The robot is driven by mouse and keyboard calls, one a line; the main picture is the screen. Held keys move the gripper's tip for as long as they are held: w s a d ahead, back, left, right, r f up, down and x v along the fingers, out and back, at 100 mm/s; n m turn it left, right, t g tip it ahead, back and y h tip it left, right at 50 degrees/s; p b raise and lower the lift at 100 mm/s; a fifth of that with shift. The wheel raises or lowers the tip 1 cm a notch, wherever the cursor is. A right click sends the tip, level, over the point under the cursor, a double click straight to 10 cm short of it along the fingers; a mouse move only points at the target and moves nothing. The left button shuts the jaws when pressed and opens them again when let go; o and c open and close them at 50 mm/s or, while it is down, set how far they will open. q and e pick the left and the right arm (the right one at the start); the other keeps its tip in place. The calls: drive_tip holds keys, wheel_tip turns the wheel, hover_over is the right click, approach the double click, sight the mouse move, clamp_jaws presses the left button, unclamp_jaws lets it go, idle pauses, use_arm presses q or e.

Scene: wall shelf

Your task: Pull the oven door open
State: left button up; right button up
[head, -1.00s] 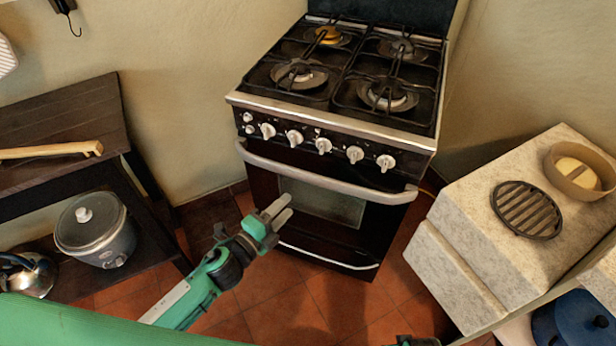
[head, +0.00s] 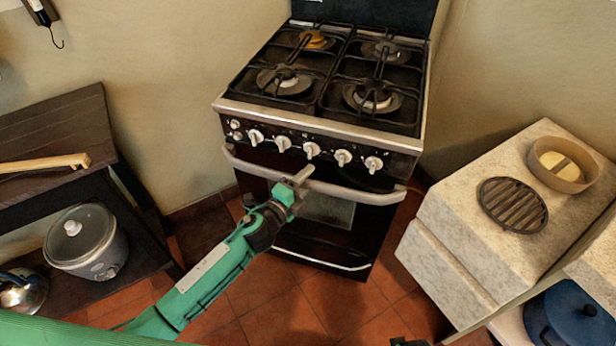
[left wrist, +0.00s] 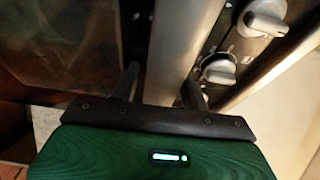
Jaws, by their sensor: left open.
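The oven door (head: 310,225) is shut, dark with a glass window, below the row of knobs. Its pale metal handle (head: 350,193) runs across the top of the door. My left gripper (head: 301,176) is at the middle of the handle in the head view. In the left wrist view the same handle (left wrist: 185,45) passes between the two open fingers of the left gripper (left wrist: 164,88), one finger on each side. I cannot tell whether they touch it. A small dark part at the bottom edge of the head view may be my right gripper (head: 410,341).
The stove top (head: 335,75) with burners is above the knobs (head: 312,150). A stone counter (head: 450,215) with a round grate (head: 513,204) stands at the right. A dark shelf (head: 60,120) with a rice cooker (head: 85,240) is at the left. Tiled floor lies before the oven.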

use_arm(q)
drive_tip(key=shift+w+d, duration=0.25)
drive_tip(key=shift+w, duration=0.2)
clamp_jaws()
